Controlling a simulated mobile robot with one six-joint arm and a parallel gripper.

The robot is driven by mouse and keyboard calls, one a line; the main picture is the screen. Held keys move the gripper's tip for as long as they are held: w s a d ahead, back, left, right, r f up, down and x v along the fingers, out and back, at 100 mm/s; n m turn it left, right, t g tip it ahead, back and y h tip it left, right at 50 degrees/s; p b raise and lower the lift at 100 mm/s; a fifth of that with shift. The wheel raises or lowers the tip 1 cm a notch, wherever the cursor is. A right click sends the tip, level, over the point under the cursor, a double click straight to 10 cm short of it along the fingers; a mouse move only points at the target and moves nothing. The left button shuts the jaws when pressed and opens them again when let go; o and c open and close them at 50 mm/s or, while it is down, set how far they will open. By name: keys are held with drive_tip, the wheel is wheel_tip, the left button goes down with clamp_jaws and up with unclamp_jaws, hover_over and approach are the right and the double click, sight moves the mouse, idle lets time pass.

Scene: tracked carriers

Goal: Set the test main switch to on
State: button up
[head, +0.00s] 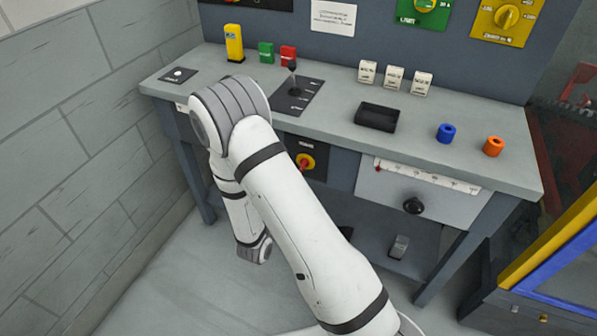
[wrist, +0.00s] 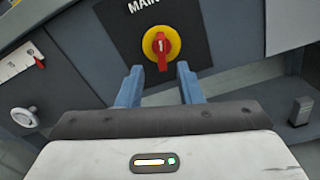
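The main switch is a red handle on a yellow disc (head: 305,161), set in a dark panel on the bench front. In the wrist view the switch (wrist: 161,45) is just beyond the fingertips, with its red handle about upright and a pale mark on it. Part of the label "MAIN" shows above it. My gripper (wrist: 159,69) is open, its two blue-grey fingers apart and nothing between them. The handle appears in line with the gap, in front of the tips; I cannot tell the exact distance. In the head view my arm hides the gripper.
A drawer with a scale and a dark round knob (head: 413,206) is right of the switch. The benchtop (head: 335,90) above holds a black tray (head: 377,117), coloured blocks and a lever plate. A small grey pedal-like part (head: 399,246) is below.

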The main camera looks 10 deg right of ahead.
drive_tip(key=x, duration=0.7)
drive_tip(key=shift+d, duration=0.1)
drive_tip(key=shift+c, duration=0.4)
